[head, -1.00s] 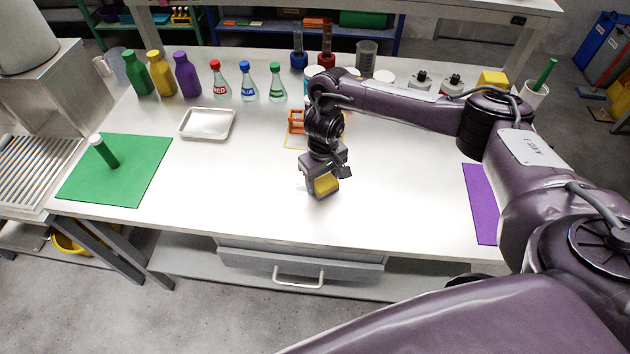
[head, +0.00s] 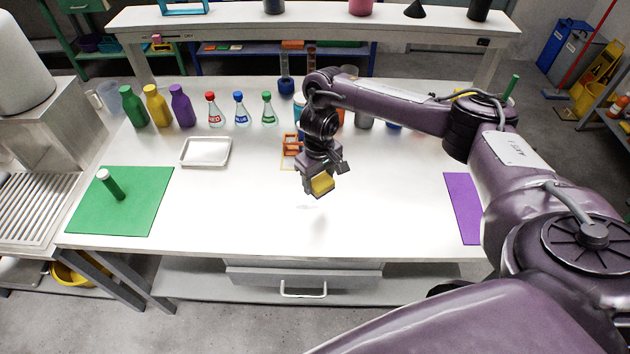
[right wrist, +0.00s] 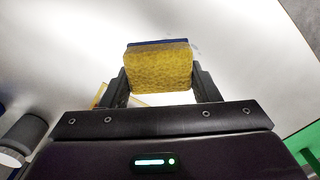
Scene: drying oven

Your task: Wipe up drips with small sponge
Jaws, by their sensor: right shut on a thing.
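My right gripper (head: 318,188) is shut on a small yellow sponge (head: 322,184), above the middle of the white table. In the right wrist view the sponge (right wrist: 158,68) sits between the two fingers, with a thin blue layer along its far edge. A faint pale wet-looking mark (head: 307,207) lies on the table just below and in front of the sponge. The sponge appears apart from the tabletop. My left gripper is not in view.
Bottles and flasks line the back. An orange rack (head: 291,145) stands behind the gripper. A purple mat (head: 463,220) lies right. The front middle is clear.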

